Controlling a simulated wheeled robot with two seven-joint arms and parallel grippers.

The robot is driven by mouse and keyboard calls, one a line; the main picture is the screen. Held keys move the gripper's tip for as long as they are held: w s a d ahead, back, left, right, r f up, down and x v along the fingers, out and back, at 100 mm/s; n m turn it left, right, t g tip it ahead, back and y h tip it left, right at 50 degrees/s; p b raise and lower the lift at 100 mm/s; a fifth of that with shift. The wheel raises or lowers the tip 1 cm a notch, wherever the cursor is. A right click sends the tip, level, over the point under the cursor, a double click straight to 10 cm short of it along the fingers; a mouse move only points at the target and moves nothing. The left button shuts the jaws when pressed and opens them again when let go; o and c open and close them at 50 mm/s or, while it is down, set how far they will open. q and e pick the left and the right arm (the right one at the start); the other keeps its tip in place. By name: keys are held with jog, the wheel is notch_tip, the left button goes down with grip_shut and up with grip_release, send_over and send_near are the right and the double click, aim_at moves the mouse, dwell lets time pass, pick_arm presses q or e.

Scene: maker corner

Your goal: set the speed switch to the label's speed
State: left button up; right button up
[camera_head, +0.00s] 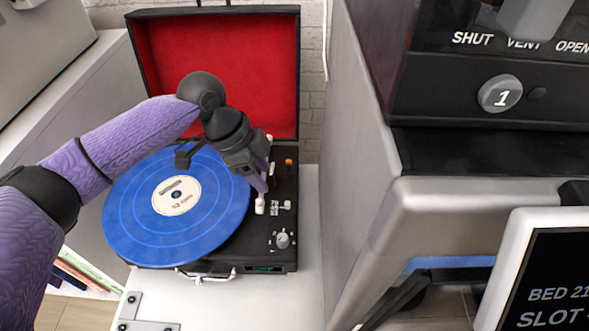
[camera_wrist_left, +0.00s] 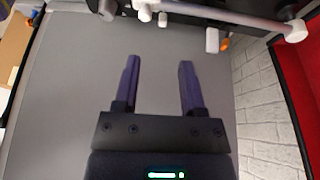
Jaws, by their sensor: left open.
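A record player (camera_head: 286,235) in a black case with a red-lined lid (camera_head: 215,65) stands on a white surface. A blue record (camera_head: 135,220) lies on it, with a cream label (camera_head: 176,195) whose print is too small to read. Small controls (camera_head: 282,205) sit on the right of the deck; I cannot tell which is the speed switch. My left gripper (camera_head: 260,184) is above the deck's right part, near a white-ended piece (camera_head: 260,206). In the left wrist view its fingers (camera_wrist_left: 159,62) are apart and empty, with small white knobs (camera_wrist_left: 154,16) beyond the fingertips. My right gripper is out of view.
A screen (camera_head: 550,280) shows partly cut-off text. The raised lid and a brick wall (camera_head: 312,90) are behind. The white surface in front of the deck is mostly clear.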

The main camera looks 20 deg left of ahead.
aim_at(286, 203)
pick_arm(q)
jog(key=b+x, duration=0.6)
jog(key=x, duration=0.3)
jog(key=shift+w, duration=0.2)
jog(key=shift+d+f+b, duration=0.2)
jog(key=shift+f+b, duration=0.1)
jog(key=shift+b, duration=0.1)
jog(key=shift+r, duration=0.1)
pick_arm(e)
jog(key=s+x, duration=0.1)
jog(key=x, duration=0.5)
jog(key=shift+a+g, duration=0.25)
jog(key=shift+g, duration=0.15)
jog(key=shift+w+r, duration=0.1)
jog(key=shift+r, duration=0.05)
pick_arm(q)
grip_shut()
